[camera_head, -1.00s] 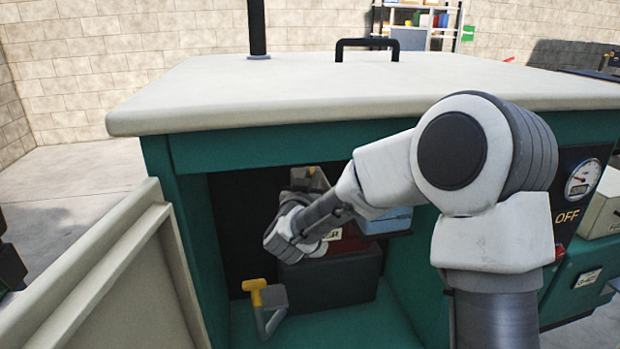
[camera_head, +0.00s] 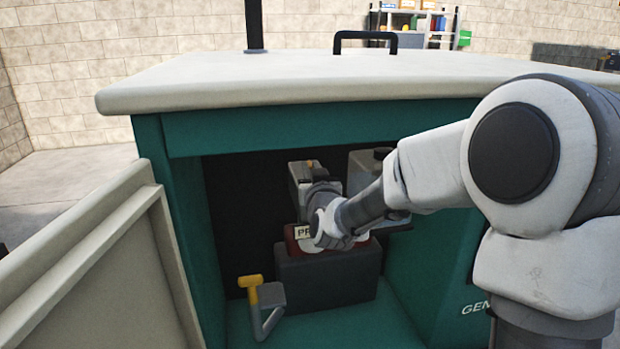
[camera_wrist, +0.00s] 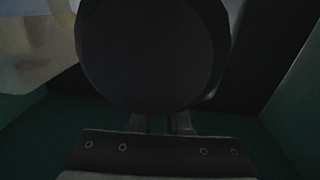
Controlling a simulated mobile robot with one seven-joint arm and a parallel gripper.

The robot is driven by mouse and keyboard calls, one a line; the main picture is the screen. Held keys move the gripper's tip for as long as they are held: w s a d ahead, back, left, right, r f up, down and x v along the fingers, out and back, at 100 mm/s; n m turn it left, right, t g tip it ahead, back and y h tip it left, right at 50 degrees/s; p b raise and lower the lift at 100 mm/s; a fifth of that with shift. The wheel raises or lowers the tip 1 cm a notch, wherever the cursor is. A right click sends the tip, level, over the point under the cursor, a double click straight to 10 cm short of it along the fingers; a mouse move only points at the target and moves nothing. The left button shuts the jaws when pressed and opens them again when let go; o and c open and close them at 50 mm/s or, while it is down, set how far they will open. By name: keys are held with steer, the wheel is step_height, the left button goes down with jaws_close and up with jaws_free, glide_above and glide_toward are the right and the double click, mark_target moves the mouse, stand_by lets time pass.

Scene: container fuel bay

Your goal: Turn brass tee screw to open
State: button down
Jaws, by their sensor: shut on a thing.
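My arm reaches into the open teal cabinet in the head view. My gripper (camera_head: 313,176) is small there, in front of a pale grey block, and partly hidden by my wrist. A tiny tan-brass spot at its tip looks like the brass tee screw (camera_head: 310,164); its shape and turn cannot be made out. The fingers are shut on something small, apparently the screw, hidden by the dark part.
A dark box (camera_head: 325,278) with a red top and a partly covered label sits below my wrist. A yellow-handled lever (camera_head: 250,282) stands at its left. The pale door (camera_head: 95,265) hangs open at left. The cream lid (camera_head: 300,88) overhangs the opening.

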steer(key=shift+d+r+n+y+b, duration=0.1)
steer(key=shift+r+n+y+b, duration=0.05)
steer(key=shift+n+y+b, duration=0.35)
steer(key=c, duration=0.9)
jaws_free()
